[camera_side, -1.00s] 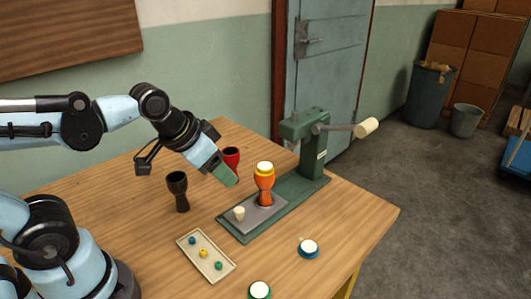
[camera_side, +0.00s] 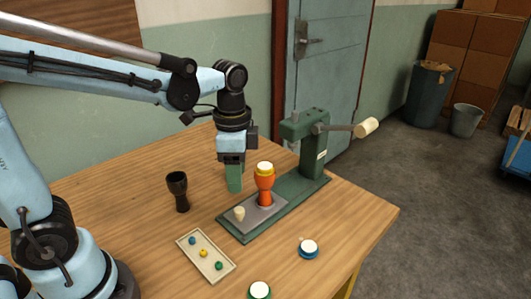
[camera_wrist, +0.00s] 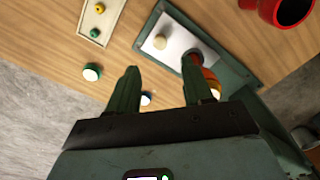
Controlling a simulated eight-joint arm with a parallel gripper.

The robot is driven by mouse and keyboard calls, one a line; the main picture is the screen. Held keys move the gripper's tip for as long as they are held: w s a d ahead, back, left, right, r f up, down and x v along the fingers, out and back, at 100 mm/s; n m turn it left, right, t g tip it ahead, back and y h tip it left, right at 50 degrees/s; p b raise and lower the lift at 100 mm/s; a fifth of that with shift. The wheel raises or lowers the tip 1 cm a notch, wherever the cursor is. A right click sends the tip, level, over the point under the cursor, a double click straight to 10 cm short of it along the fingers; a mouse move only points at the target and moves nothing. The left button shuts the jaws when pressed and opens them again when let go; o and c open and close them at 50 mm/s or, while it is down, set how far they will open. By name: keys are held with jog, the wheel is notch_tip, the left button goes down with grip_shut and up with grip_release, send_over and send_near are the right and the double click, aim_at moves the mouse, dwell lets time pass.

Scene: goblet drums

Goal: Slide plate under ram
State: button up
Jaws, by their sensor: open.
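The grey plate (camera_side: 272,213) lies on the green base of the press, with a cream knob (camera_side: 239,213) at its near left end. An orange goblet drum with a cream top (camera_side: 265,184) stands upright on the plate. The ram (camera_side: 294,118) hangs from the head of the green press (camera_side: 306,126), behind and to the right of the drum. My gripper (camera_side: 234,188) points down, open and empty, to the left of the drum. In the wrist view its two fingers (camera_wrist: 160,80) are apart; the plate (camera_wrist: 181,36) and knob (camera_wrist: 160,42) show beyond them.
A black goblet drum (camera_side: 178,191) stands to the left. A tray (camera_side: 207,271) holds small coloured pegs in front. A blue-rimmed drum head (camera_side: 308,248) and a green-rimmed one (camera_side: 260,290) lie nearby. A red drum (camera_wrist: 281,10) shows in the wrist view. The press lever (camera_side: 345,128) sticks out right.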

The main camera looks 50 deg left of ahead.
aim_at(239, 209)
jog(key=shift+f, duration=4.65)
grip_shut()
